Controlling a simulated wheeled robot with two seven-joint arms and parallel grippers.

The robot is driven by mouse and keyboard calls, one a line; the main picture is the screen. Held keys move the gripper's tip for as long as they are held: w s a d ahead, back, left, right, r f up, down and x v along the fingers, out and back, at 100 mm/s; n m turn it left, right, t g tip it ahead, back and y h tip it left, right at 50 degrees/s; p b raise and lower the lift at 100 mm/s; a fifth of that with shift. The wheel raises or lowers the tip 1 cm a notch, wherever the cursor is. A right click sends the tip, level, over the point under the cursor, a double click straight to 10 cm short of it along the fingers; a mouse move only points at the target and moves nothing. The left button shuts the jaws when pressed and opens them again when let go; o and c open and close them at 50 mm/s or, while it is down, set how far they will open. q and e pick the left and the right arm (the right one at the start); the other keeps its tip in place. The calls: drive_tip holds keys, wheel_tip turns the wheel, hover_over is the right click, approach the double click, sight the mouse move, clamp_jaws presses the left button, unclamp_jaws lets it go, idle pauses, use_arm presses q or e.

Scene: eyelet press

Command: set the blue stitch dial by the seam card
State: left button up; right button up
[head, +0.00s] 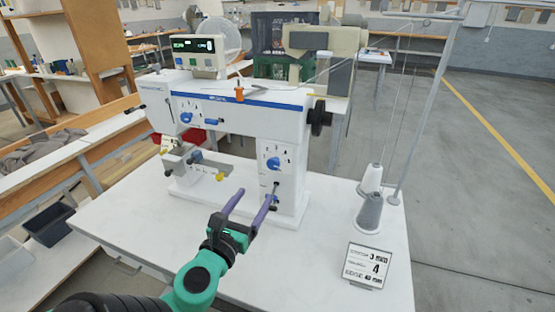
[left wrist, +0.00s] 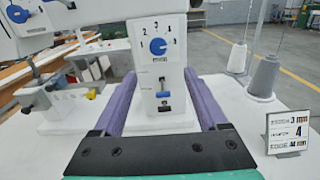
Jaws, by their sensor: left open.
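A blue dial (head: 273,163) sits on the front of the white machine's right column. In the left wrist view this dial (left wrist: 158,46) has numbers around it; its setting is too small to read surely. A second blue dial (head: 186,117) is on the machine's upper left; I cannot tell from labels which is the stitch dial. My left gripper (head: 255,196) is open and empty below the column dial, touching neither dial.
A small blue lever (left wrist: 163,104) lies below the dial, between my finger lines. Thread cones (head: 370,212) and a metal stand (head: 394,197) are to the right. The white tabletop (head: 150,232) is clear in front of the machine.

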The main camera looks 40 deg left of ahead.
sight(272, 166)
use_arm(q)
drive_tip(key=p+x, duration=0.2)
drive_tip(key=x, duration=1.1)
drive_tip(key=shift+s+a+r+p, duration=0.1)
drive_tip(key=shift+r+p, duration=0.05)
drive_tip(key=shift+p, duration=0.25)
use_arm(e)
drive_tip(key=r, duration=0.1)
drive_tip(key=s+r, duration=0.1)
drive_tip(key=r, duration=0.1)
drive_tip(key=shift+s+d, duration=0.2)
drive_tip(key=shift+d, duration=0.2)
use_arm(q)
clamp_jaws()
